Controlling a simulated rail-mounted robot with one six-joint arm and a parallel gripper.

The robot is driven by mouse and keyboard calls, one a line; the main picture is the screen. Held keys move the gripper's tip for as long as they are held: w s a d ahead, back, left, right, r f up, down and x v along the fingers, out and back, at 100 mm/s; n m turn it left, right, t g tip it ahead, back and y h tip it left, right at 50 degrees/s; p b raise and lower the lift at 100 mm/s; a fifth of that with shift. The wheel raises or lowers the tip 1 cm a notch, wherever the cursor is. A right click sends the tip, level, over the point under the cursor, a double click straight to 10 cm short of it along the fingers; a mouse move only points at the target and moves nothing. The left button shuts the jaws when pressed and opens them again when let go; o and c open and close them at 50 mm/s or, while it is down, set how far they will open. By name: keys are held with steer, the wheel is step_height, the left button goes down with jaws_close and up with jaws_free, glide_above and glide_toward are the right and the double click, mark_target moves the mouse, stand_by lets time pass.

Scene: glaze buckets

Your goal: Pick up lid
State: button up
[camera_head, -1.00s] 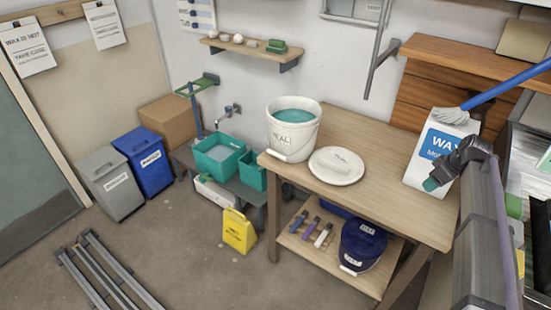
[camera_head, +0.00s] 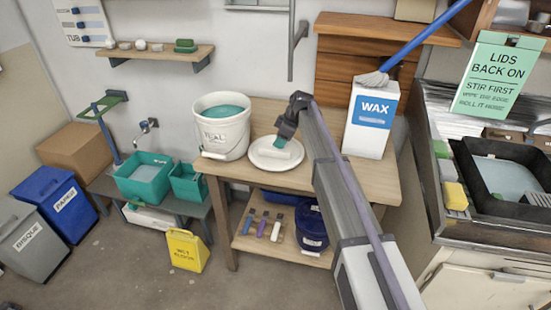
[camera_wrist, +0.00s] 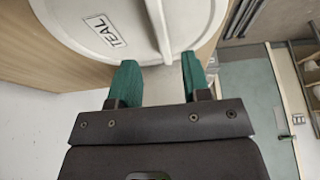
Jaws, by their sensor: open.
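The white round lid (camera_head: 262,162) lies flat on the wooden table (camera_head: 225,168), right of the open white bucket (camera_head: 222,140). In the wrist view the lid (camera_wrist: 80,25) fills the top, with a TEAL label and a raised bar (camera_wrist: 160,25) across it. My gripper (camera_head: 279,141) is at the lid, pointing down at it. In the wrist view its two teal fingers (camera_wrist: 159,64) are apart, one on each side of the line of the bar. They are not closed on anything. Whether the fingertips touch the lid cannot be told.
The bucket holds teal liquid and stands close to the lid's left. A white WAX box (camera_head: 371,125) with a brush on it stands on the right of the table. A dark blue bucket (camera_head: 311,228) sits on the lower shelf. A black tray (camera_head: 510,180) is at far right.

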steer(key=b+x, duration=0.4)
steer(key=x, duration=0.1)
steer(key=shift+s+f, duration=0.15)
steer(key=shift+a, duration=0.1)
steer(key=shift+b, duration=0.3)
steer(key=shift+c, duration=0.3)
jaws_close()
